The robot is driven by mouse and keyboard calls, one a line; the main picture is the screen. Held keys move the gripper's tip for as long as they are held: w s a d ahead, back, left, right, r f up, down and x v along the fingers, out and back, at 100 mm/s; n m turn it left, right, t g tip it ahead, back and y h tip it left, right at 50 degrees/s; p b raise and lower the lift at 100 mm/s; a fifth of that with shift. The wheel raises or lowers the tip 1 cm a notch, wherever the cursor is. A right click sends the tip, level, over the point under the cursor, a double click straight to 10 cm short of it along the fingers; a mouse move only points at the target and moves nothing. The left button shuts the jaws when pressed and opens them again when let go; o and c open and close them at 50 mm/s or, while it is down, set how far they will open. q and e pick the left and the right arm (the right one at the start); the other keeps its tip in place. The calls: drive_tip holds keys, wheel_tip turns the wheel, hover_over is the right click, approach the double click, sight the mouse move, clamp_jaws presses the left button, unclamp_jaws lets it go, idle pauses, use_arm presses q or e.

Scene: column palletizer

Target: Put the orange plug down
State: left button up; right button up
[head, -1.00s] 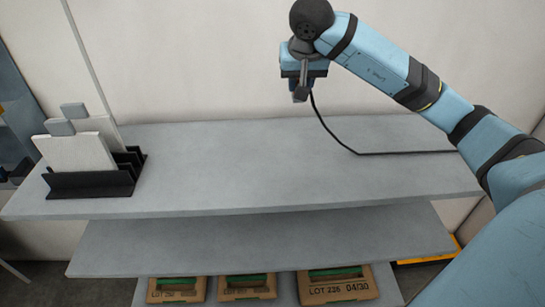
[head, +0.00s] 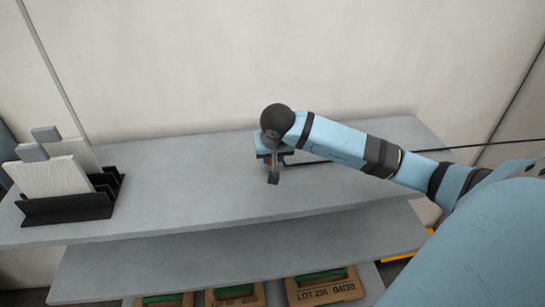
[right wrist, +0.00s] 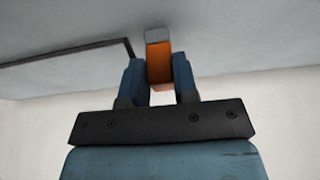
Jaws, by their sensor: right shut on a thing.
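My right gripper (head: 272,168) is low over the top shelf (head: 200,190), near its middle. In the right wrist view the gripper's two blue fingers (right wrist: 159,84) are shut on the orange plug (right wrist: 159,62), one on each side. The plug has a grey end (right wrist: 158,35) that points at the shelf surface. I cannot tell whether it touches the shelf. In the head view the gripper hides most of the plug. My left gripper is not in view.
A black rack (head: 70,206) holding pale panels (head: 50,175) stands at the shelf's left end. The shelf between rack and gripper is clear. A wall (head: 250,60) rises behind. Lower shelves (head: 230,250) hold several brown boxes (head: 320,288) with lot labels.

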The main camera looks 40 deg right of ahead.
drive_tip(key=shift+f, duration=0.55)
drive_tip(key=shift+f, duration=0.15)
drive_tip(key=o, duration=1)
drive_tip(key=shift+c, duration=0.2)
